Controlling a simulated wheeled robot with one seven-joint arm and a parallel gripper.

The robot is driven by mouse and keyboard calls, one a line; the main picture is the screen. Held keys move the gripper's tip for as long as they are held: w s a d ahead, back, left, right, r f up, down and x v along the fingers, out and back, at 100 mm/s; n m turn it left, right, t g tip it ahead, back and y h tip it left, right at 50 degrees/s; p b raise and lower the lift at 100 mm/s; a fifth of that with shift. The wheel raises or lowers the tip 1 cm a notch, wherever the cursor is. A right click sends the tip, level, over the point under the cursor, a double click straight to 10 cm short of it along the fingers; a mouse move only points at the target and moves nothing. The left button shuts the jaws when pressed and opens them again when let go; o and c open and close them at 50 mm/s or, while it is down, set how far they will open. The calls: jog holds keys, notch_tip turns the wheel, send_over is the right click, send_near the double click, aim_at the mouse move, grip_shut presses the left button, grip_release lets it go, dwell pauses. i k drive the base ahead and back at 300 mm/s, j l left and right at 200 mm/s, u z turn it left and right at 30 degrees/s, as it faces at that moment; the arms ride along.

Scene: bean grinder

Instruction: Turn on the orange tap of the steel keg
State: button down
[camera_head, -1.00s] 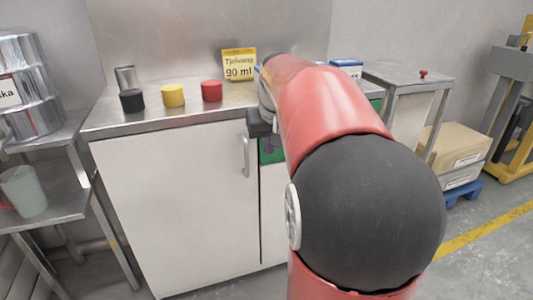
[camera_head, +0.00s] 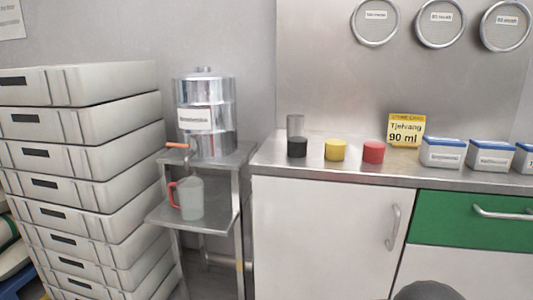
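The steel keg (camera_head: 212,143) stands on the upper shelf of a small metal stand, left of the counter. It is a shiny cylinder with a white label. Its orange tap (camera_head: 178,146) sticks out to the left near the keg's base. A clear jug (camera_head: 190,198) with a red handle stands on the lower shelf, below the tap. My gripper is not in view. Only a dark rounded part of my arm shows at the bottom right edge.
Tall stacked grey crates (camera_head: 85,165) stand close left of the stand. Round sieves (camera_head: 441,22) hang above.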

aim_at(178, 145)
jog(key=i+j+u, duration=0.3)
jog(key=i+j, duration=0.2)
jog(key=i+j+u, duration=0.3)
jog(key=i+j, duration=0.25)
